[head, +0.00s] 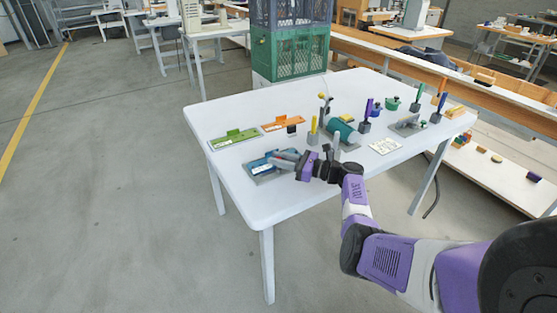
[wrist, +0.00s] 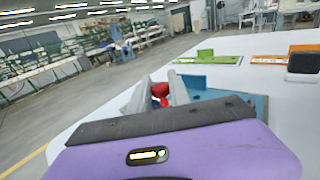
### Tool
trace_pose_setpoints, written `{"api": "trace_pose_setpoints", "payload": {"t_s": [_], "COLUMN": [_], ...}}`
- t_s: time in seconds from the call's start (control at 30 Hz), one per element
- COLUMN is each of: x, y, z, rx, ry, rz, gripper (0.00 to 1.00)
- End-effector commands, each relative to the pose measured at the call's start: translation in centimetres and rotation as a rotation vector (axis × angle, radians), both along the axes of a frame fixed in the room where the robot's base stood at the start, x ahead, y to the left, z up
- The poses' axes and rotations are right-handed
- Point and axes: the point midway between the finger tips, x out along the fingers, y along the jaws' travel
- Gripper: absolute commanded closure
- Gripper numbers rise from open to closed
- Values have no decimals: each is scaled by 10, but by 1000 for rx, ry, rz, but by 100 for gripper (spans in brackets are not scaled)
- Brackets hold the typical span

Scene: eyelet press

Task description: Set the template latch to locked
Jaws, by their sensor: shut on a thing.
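A blue template plate (head: 262,175) lies on a grey base near the left front of the white table. It also shows in the wrist view (wrist: 228,82), behind the fingers. My gripper (head: 278,156) is low over this plate, reaching in from the right. In the wrist view my gripper (wrist: 160,92) has its two grey fingers closed around a red knob (wrist: 160,89), which seems to be the template latch handle. The latch's base and any lock marking are hidden behind the fingers and the purple gripper body, so I cannot tell its position.
A green template (head: 235,139) and an orange template (head: 283,123) lie behind on the white table (head: 232,115). A small black block (head: 291,130) is beside them. A teal cylinder press (head: 342,131) and a yellow-handled tool (head: 313,130) stand close behind my wrist. The table's left front corner is clear.

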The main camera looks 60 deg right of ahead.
Motion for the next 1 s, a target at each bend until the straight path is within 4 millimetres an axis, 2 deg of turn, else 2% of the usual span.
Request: {"api": "trace_pose_setpoints", "payload": {"t_s": [0.03, 0.13, 0.5, 1.0], "x": [1, 1, -3, -71], "y": [1, 0, -1, -9], "z": [1, 1, 0, 0], "rx": [-1, -1, -1, -1], "ry": [0, 0, 0, -1], "rz": [2, 1, -1, -1], "gripper": [73, 55, 55, 55]}}
